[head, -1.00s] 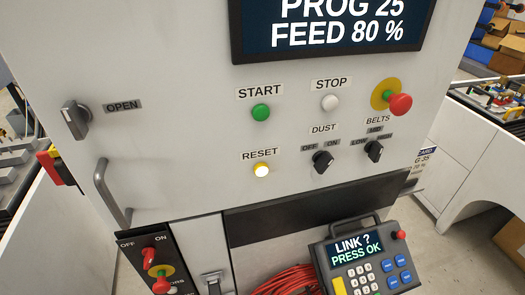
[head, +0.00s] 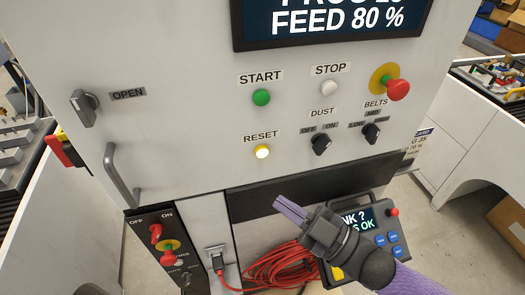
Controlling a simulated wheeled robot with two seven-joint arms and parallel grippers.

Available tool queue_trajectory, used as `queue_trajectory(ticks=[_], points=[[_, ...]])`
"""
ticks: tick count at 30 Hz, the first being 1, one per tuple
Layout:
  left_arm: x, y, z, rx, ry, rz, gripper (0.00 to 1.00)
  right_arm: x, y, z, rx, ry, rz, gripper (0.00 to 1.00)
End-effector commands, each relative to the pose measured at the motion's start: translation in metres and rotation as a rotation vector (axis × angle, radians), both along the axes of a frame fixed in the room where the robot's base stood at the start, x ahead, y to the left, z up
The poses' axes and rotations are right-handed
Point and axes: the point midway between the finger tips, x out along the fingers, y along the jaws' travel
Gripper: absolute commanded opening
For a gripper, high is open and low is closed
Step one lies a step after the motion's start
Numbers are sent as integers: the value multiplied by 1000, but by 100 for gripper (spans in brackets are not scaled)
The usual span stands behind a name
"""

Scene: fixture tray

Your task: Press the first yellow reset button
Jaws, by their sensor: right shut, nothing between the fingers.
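The yellow reset button (head: 262,152) sits on the grey machine panel under the RESET label and looks lit. My right gripper (head: 282,203) is shut and empty. It is in front of the lower panel, below and slightly right of the reset button, apart from it in the picture. Its fingers point up and left. My right arm comes in from the lower right and covers part of the handheld pendant (head: 388,238). My left gripper is not in view.
A green START button (head: 261,97), a white STOP button (head: 329,88) and a red emergency stop (head: 397,89) are on the panel. DUST (head: 321,144) and BELTS (head: 371,133) knobs are to the right of reset. A door handle (head: 122,173) sticks out at left. Red cable (head: 280,265) lies below.

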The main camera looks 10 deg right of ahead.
Motion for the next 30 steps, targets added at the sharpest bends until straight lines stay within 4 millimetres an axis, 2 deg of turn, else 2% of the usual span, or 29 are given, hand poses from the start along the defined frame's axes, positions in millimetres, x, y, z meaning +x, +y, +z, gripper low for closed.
queue_trajectory(ticks=[7, 21, 30], points=[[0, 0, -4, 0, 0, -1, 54, 6, 0, -2, 0, 1, -1, 0], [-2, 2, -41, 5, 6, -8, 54, 71, 3, -3, 0, 0, -2, 0], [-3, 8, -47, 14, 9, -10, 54, 88, 3, 0, 1, 2, -2, 0]])
